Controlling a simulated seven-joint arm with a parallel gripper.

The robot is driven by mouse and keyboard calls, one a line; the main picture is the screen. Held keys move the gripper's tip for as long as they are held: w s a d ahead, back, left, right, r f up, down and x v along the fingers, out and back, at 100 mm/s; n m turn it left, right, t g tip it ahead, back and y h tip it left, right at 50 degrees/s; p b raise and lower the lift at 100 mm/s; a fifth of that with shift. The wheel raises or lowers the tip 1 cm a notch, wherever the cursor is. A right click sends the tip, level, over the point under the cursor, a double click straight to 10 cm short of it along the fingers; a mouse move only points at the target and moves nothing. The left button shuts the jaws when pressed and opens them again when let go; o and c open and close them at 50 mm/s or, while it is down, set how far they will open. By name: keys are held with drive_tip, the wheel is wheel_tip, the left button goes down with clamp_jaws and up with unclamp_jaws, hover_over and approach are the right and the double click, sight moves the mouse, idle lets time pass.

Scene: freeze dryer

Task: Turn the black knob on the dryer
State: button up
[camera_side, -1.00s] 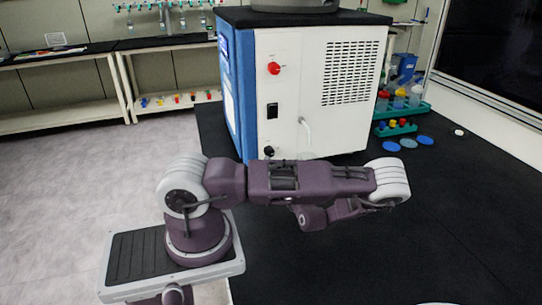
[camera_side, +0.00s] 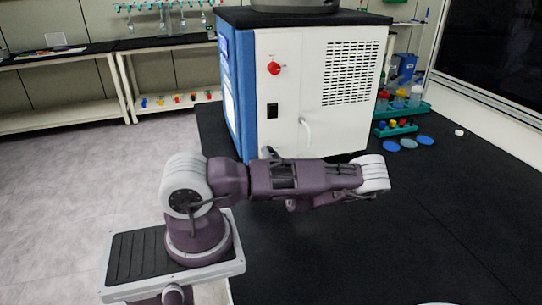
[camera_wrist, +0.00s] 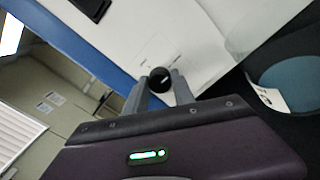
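The black knob (camera_wrist: 160,79) is on the lower part of the dryer's white panel (camera_wrist: 185,35) in the wrist view. My gripper (camera_wrist: 159,80) is open, with one grey finger on each side of the knob. The knob shows between the fingertips; whether they touch it I cannot tell. In the side view the white and blue dryer (camera_side: 345,110) stands on the black bench. There, a grey part of my gripper (camera_side: 267,153) shows at the panel's lower left, and the knob cannot be made out.
A red knob (camera_side: 274,68) and a black switch (camera_side: 272,110) sit higher on the panel. A green rack (camera_side: 397,129) and blue discs (camera_side: 408,143) lie to the right. The black bench (camera_side: 450,220) is clear at front right.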

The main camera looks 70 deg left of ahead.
drive_tip(key=shift+n, duration=0.4)
clamp_jaws()
drive_tip(key=n, duration=1.7)
idle(0.3)
drive_tip(key=o, duration=1.1)
unclamp_jaws()
drive_tip(key=shift+d, duration=0.1)
